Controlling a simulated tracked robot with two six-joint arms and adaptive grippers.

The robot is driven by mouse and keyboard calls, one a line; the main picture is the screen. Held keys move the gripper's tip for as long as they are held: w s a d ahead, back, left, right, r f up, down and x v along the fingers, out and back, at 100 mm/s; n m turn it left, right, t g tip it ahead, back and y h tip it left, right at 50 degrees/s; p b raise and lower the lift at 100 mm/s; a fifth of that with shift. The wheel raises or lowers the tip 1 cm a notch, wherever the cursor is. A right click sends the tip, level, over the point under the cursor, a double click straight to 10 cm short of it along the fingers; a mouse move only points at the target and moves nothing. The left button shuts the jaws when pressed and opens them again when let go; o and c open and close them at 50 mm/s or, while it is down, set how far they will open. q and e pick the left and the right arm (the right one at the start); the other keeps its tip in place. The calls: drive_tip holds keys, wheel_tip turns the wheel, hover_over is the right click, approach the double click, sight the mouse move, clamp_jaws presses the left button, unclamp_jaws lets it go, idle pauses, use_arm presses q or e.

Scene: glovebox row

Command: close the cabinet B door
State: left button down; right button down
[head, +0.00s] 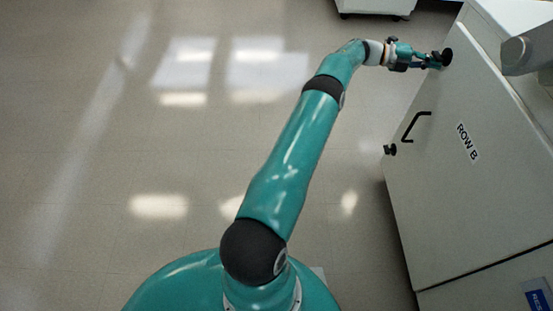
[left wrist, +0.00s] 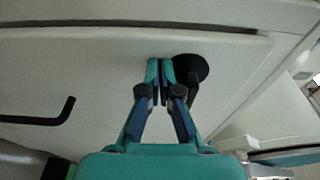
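The cabinet B door (head: 440,190) is the pale panel at the right of the head view, marked "ROW B". It carries a bent black handle (head: 415,125) and black round knobs, one at its near left edge (head: 390,149) and one at its far corner (head: 446,57). My left gripper (head: 432,62) is at the far knob. In the left wrist view its fingertips (left wrist: 160,70) are together in front of the pale panel, just left of a black knob (left wrist: 190,72). I see nothing between them. Whether they touch the panel or knob is unclear. My right gripper is out of view.
A grey rounded part (head: 527,53) sits above the cabinet top at the right. A panel with a blue label (head: 538,298) adjoins the door below a dark seam. A white unit on casters (head: 375,6) stands at the back. The floor (head: 120,130) to the left is clear.

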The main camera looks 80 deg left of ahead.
use_arm(q)
drive_tip(key=shift+w+d+r, duration=0.35)
drive_tip(key=shift+w+r, duration=0.35)
drive_tip(key=shift+w, duration=0.1)
drive_tip(key=shift+s, duration=0.1)
drive_tip(key=shift+s+a+f, duration=0.1)
drive_tip(key=shift+s+a, duration=0.2)
drive_tip(key=shift+s, duration=0.05)
drive_tip(key=f+v, duration=0.1)
drive_tip(key=v, duration=1.1)
drive_tip(key=shift+s, duration=0.4)
